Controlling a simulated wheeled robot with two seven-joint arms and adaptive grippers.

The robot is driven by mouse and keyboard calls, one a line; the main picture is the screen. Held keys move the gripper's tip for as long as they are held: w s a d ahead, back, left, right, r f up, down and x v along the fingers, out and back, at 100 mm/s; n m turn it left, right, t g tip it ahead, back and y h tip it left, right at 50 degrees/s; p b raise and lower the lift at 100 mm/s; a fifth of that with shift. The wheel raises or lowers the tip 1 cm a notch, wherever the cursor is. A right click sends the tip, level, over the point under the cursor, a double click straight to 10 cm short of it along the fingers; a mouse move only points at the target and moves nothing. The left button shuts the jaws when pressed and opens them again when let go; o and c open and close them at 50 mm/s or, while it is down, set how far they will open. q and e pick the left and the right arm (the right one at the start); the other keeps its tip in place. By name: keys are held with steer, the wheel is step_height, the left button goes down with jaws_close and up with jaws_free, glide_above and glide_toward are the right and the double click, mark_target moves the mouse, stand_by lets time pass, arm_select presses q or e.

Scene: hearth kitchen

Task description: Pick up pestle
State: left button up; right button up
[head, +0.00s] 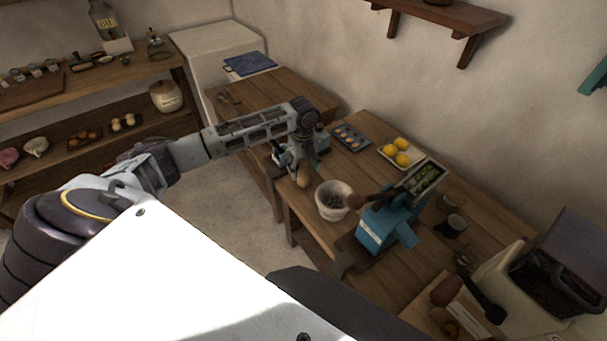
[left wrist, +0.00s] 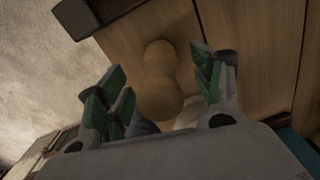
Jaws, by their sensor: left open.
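The pestle (left wrist: 163,82) is a light wooden piece with a rounded knob at one end and a thicker rounded end. It is by the wooden counter, and its tan end (head: 303,181) shows just below my left gripper (head: 297,164) in the head view. In the left wrist view, my left gripper (left wrist: 162,78) is open, with green-padded fingers on either side of the pestle. I see gaps between the pads and the pestle. The gripper body hides the near part of the scene. My right gripper is not in view.
A pale mortar-like bowl (head: 331,203) with dark contents stands right of my left gripper. An egg tray (head: 351,137) and a tray of yellow fruit (head: 401,153) lie behind. Open floor (head: 235,215) is left of the counter.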

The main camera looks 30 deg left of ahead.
mark_target(303, 173)
arm_select(q)
steer(key=shift+f, duration=1.75)
steer(key=c, duration=1.5)
